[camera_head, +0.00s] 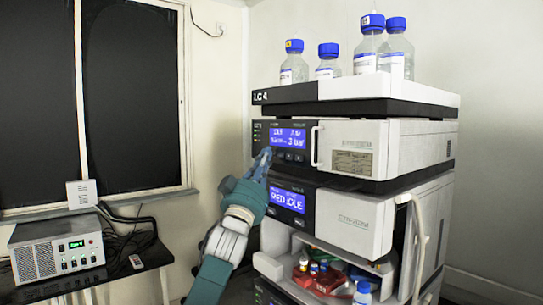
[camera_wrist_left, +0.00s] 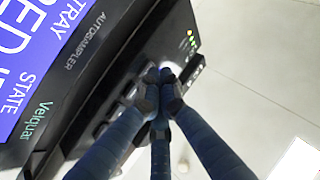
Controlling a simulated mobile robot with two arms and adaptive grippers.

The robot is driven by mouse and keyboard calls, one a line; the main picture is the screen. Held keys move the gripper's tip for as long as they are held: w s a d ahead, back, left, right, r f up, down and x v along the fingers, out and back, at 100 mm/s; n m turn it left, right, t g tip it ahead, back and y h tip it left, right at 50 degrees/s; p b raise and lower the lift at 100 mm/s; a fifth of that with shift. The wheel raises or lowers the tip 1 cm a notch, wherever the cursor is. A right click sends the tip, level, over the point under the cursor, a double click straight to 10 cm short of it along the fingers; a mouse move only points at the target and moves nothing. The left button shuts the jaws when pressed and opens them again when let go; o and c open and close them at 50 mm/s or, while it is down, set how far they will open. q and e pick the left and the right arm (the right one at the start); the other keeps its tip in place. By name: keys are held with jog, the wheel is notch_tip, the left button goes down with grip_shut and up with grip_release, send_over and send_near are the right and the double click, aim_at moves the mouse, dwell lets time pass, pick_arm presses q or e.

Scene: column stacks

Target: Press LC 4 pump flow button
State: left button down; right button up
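The LC 4 stack (camera_head: 263,96) stands at the centre right of the head view, with its label on the top tray's left end. The pump module has a blue lit display (camera_head: 289,138) reading about "3 bar", with a row of small dark buttons (camera_head: 289,157) below it. My left gripper (camera_head: 266,153) is at the pump panel's lower left, beside that row. In the left wrist view its blue fingers (camera_wrist_left: 160,78) are drawn together at the tips, with nothing seen between them. I cannot tell whether they touch the panel. They hide part of the button area.
The autosampler display (camera_head: 287,199) lies just below the pump; it also shows in the left wrist view (camera_wrist_left: 40,50). Blue-capped bottles (camera_head: 328,62) stand on the stack. An open lower bay holds red trays (camera_head: 318,280). A grey instrument (camera_head: 58,245) sits on a table at left.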

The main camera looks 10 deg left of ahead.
dwell(0.4)
pick_arm(q)
jog(key=shift+s+a, duration=0.45)
jog(key=shift+s, duration=0.15)
jog(key=s+a, duration=0.1)
jog(key=s, duration=0.1)
jog(key=s+a+p, duration=0.1)
jog(key=s+a, duration=0.1)
dwell(0.4)
dwell(0.4)
